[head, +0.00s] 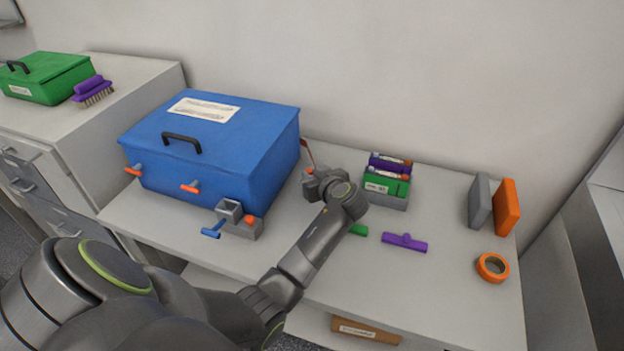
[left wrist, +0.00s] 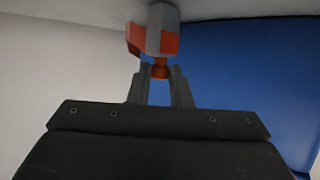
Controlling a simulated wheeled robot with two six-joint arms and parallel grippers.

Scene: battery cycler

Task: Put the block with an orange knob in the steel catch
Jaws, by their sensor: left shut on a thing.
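The block with an orange knob (left wrist: 163,30) is grey with orange-red sides in the left wrist view. Its knob (left wrist: 160,69) sits between the fingers of my left gripper (left wrist: 161,85), which is shut on it. In the head view my left gripper (head: 316,182) is above the bench, right of the blue box; only a thin reddish part of the block (head: 307,152) shows past it. The steel catch (head: 230,208) is a grey open-topped holder with a blue lever and an orange piece, at the blue box's front right corner, left of my gripper. My right gripper is out of view.
The blue box (head: 214,150) stands left of my gripper. A battery holder (head: 387,183) stands to its right. A purple piece (head: 404,242), an orange tape roll (head: 492,267), and grey (head: 480,201) and orange (head: 507,206) slabs are on the bench.

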